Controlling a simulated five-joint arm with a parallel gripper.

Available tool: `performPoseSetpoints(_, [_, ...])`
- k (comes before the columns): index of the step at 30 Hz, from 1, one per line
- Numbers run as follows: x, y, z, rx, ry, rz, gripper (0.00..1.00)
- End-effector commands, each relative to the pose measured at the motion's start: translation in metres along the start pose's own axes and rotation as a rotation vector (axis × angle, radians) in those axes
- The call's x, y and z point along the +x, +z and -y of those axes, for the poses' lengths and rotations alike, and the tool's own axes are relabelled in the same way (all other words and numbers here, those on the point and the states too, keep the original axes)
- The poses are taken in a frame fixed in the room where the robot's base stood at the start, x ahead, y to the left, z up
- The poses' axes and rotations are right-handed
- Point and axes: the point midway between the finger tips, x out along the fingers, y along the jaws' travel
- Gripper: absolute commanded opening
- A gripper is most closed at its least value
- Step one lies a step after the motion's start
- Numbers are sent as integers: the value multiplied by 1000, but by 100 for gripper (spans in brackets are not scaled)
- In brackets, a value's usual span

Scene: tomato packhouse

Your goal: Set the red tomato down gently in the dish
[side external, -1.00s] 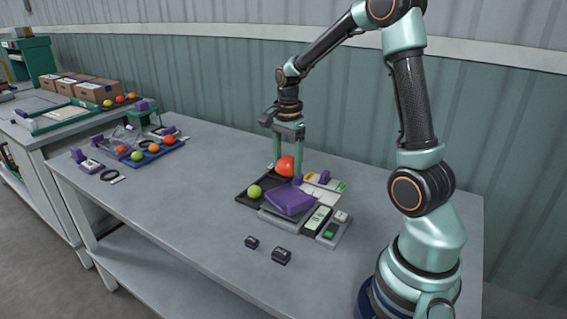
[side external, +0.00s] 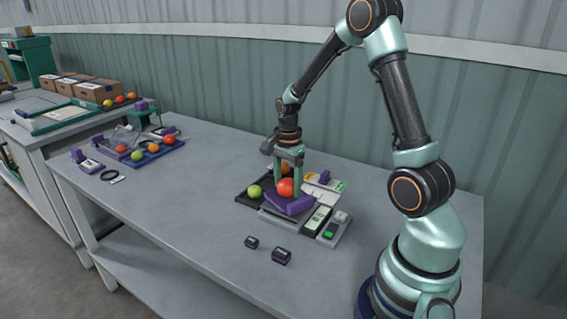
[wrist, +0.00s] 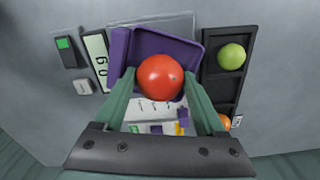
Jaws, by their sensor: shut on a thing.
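The red tomato (side external: 286,187) is held between the two green fingers of my gripper (side external: 287,190). It also shows in the wrist view (wrist: 160,77), with a finger on each side. The purple dish (side external: 291,207) lies directly below it on the grey scale. In the wrist view the tomato covers the near part of the dish (wrist: 178,45), and bare purple floor shows beyond it. The tomato is low over the dish. I cannot tell whether its underside touches the dish.
A black tray (wrist: 222,90) beside the dish holds a green tomato (wrist: 232,56) and an orange tomato (wrist: 225,122). The scale's display (wrist: 97,55) and a green button (wrist: 65,45) are on the other side. Two small dark blocks (side external: 281,256) lie in front.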

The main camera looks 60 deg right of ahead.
Motion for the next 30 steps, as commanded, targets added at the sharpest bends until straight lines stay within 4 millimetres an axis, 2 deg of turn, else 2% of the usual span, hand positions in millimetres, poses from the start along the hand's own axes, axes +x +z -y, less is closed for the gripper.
performPoseSetpoints(30, [6, 0, 0, 0, -1, 0, 46])
